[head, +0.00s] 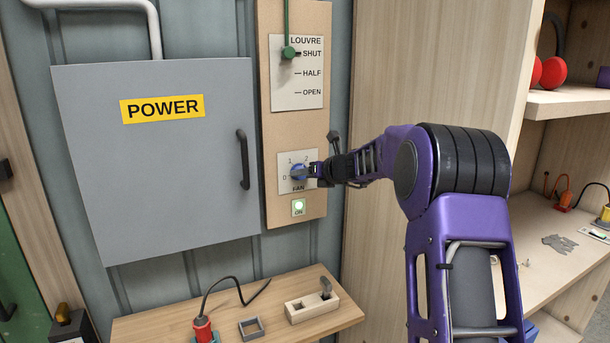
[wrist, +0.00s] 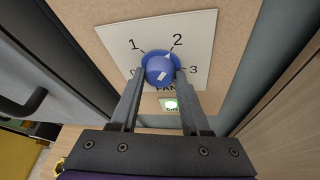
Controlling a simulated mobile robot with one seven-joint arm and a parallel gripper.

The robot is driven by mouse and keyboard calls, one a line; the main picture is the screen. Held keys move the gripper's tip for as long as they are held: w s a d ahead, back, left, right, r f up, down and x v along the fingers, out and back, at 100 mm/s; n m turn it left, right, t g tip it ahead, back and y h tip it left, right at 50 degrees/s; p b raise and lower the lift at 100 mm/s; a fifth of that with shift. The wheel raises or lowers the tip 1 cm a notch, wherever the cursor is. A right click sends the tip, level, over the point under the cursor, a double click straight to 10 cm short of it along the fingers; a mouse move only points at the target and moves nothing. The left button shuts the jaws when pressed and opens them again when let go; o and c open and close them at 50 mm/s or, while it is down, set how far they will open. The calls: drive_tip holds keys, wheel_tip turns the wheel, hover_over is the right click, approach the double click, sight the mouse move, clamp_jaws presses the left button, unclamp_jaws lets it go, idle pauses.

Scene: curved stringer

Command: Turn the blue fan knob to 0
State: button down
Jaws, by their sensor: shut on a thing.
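The blue fan knob (head: 297,172) sits on a white dial plate marked 0, 1, 2 and 3, with FAN below it. In the wrist view the knob (wrist: 159,68) has a pale pointer at its upper right, directed towards the 2. My gripper (wrist: 160,76) is shut on the knob, one finger at its left and one at its right. The left finger partly covers the 0. In the head view my gripper (head: 308,171) reaches the knob from the right and hides part of the dial.
A green-lit ON button (head: 298,207) is just below the dial. The louvre lever (head: 289,53) is above, at SHUT. The grey POWER cabinet (head: 160,190), with a dark handle (head: 243,160), is close on the left. A wooden shelf unit (head: 430,60) stands on the right.

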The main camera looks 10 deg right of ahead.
drive_tip(key=n+t+h+b, duration=0.2)
drive_tip(key=n+b, duration=0.1)
drive_tip(key=n, duration=0.4)
drive_tip(key=n+t+h+b, duration=0.2)
drive_tip(key=n+t+h, duration=0.1)
drive_tip(key=n, duration=0.4)
drive_tip(key=a+n+t+h+b, duration=0.1)
drive_tip(key=n+t+h+b, duration=0.1)
drive_tip(key=n, duration=0.5)
drive_tip(key=shift+s+f+t+h+b, duration=0.15)
drive_tip(key=shift+f+t+h+b, duration=0.15)
drive_tip(key=shift+h+b, duration=0.45)
drive_tip(key=shift+n, duration=0.4)
idle(0.3)
drive_tip(key=shift+c, duration=1.9)
unclamp_jaws()
